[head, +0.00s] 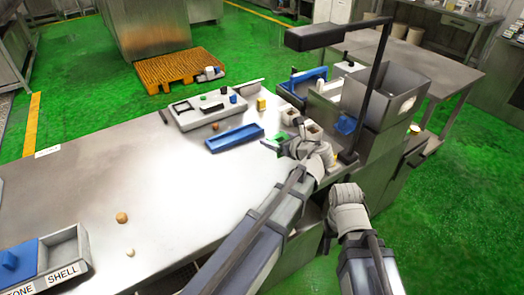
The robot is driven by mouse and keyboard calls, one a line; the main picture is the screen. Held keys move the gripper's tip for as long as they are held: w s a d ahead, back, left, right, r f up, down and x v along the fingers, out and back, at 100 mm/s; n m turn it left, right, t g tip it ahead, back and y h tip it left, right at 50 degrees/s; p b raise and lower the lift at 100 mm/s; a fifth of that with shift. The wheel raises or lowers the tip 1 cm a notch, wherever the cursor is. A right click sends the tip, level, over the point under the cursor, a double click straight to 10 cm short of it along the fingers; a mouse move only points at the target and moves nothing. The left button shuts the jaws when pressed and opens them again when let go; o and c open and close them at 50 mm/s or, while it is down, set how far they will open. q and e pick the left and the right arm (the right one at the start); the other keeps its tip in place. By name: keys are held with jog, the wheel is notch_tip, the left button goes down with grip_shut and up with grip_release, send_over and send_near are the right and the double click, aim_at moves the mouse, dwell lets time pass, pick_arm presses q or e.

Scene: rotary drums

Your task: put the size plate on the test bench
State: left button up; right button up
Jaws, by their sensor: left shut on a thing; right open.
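A long steel bench (150,190) fills the left and middle of the head view; I cannot tell whether it is the test bench. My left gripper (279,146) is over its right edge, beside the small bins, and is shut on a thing. A small green piece (280,137) shows at its fingers; I cannot tell whether this is the size plate, as the wrist hides much of it. My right gripper (347,192) is open, to the right of the bench edge, with its fingers mostly hidden behind its wrist. No size plate can be made out for certain.
A black lamp post (372,90) rises at the right.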

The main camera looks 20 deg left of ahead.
pick_arm(q)
jog(key=b, duration=0.4)
send_over(274, 163)
notch_tip(274, 163, down, 5)
jog(key=shift+s+d+f, duration=0.1)
jog(key=shift+f, duration=0.05)
jog(key=shift+f+b, duration=0.1)
jog(key=shift+b, duration=0.25)
notch_tip(274, 163, down, 4)
jog(key=b, duration=0.3)
jog(key=shift+r, duration=0.25)
jog(key=shift+f+b, duration=0.2)
jog(key=shift+b, duration=0.2)
jog(key=o, duration=1.2)
jog(key=shift+r, duration=0.1)
jog(key=shift+r, duration=0.15)
